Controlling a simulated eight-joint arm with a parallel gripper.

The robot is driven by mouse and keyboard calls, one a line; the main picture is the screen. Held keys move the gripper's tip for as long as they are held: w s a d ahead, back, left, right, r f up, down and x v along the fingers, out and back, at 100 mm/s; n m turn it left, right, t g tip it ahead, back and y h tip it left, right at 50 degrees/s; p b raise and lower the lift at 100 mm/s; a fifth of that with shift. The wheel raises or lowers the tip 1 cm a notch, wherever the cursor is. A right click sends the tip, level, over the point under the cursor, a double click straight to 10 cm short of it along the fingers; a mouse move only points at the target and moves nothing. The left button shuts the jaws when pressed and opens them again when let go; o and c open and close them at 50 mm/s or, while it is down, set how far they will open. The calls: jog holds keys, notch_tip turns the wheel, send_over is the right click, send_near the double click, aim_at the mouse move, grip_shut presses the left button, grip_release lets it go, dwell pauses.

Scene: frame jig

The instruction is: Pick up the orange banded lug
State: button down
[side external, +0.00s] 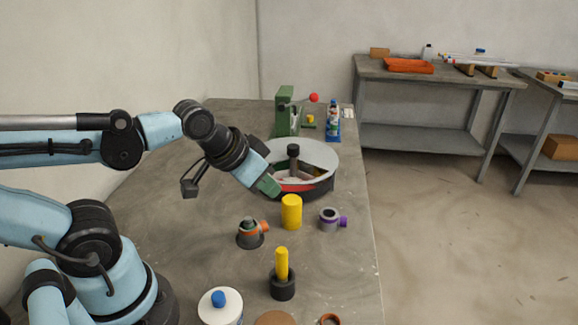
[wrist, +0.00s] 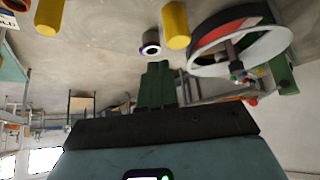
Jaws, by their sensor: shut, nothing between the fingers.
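The orange banded lug (side external: 250,233) is a dark grey, stubby piece with an orange band and an orange stub on its right side. It stands upright on the grey table in the side external view. I cannot make it out in the wrist view. My gripper (side external: 269,187) has green fingers and points down to the right, above and beyond the lug and apart from it. In the wrist view the green fingers (wrist: 157,82) are together with nothing between them.
A yellow cylinder (side external: 291,212) stands just right of the lug, and a grey lug with a purple stub (side external: 331,219) farther right. A round drum with a pale rim (side external: 318,157) is behind my gripper. A yellow peg in a black base (side external: 282,275) stands nearer the front.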

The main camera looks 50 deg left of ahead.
jog(key=c, duration=0.5)
grip_release()
jog(key=n+g, duration=0.2)
jog(key=g, duration=0.5)
send_over(250, 226)
jog(key=shift+w+a+f, duration=0.15)
jog(key=shift+w+f, duration=0.2)
jog(key=shift+f, duration=0.15)
jog(key=shift+n, duration=0.3)
jog(key=shift+a+f, duration=0.1)
jog(key=shift+f, duration=3.3)
jog(key=shift+s+a+f, duration=0.1)
jog(key=shift+a+f, duration=0.05)
jog(key=shift+f, duration=1.2)
jog(key=shift+a+f, duration=0.1)
jog(key=shift+f, duration=1.2)
